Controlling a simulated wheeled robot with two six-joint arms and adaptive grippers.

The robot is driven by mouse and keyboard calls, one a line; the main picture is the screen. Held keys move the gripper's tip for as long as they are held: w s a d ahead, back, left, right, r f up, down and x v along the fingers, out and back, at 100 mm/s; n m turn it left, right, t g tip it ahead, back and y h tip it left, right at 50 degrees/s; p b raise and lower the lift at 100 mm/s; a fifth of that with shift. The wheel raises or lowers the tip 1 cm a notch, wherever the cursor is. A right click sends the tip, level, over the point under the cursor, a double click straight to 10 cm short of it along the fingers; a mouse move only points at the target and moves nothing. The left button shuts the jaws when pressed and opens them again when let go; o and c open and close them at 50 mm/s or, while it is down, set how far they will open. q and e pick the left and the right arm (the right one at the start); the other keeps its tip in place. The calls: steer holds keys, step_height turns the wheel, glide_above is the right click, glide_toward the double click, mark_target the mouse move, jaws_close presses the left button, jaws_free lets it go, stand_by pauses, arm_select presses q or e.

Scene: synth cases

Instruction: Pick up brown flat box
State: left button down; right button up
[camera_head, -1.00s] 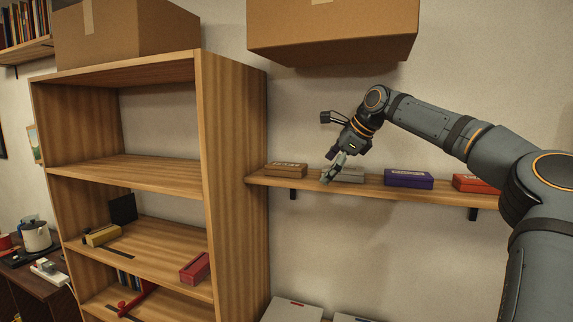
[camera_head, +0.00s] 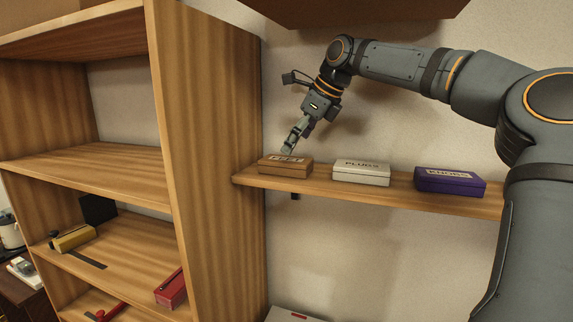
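The brown flat box (camera_head: 285,168) lies on the left end of the wooden wall shelf, beside the tall shelving unit. It has a pale label on top. My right gripper (camera_head: 288,150) comes in from the right and points down just over this box, with its fingertips at or very near the top. I cannot tell whether they touch it. The fingers overlap each other from this angle, so their opening does not show. My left gripper is not in view.
On the wall shelf (camera_head: 400,197), a white box (camera_head: 361,173) and a purple box (camera_head: 450,181) lie to the right. The tall wooden unit (camera_head: 215,160) stands close on the left. A large cardboard box (camera_head: 365,12) hangs over the top of the view.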

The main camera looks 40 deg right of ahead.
mark_target(288, 159)
steer(key=shift+w+d+f+p, duration=0.2)
steer(key=shift+w+d+f, duration=0.1)
steer(key=shift+w+f, duration=0.25)
steer(key=shift+w+d+f+p, duration=0.2)
steer(key=shift+w+d+f, duration=0.05)
steer(key=shift+w+f, duration=0.3)
steer(key=shift+w+a+f+p, duration=0.15)
steer(key=shift+f+p, duration=0.1)
steer(key=shift+f, duration=0.25)
steer(key=shift+w+a+f+p, duration=0.1)
steer(key=shift+w+f+p, duration=0.1)
steer(key=shift+f, duration=0.6)
steer(key=shift+w+f, duration=0.2)
steer(key=shift+w, duration=0.15)
steer(key=c, duration=1.2)
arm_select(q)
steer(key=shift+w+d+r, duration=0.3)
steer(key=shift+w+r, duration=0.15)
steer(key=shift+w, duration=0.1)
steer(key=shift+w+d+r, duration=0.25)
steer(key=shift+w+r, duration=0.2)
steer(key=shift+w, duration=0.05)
arm_select(e)
steer(key=shift+c, duration=0.7)
steer(key=shift+r, duration=0.1)
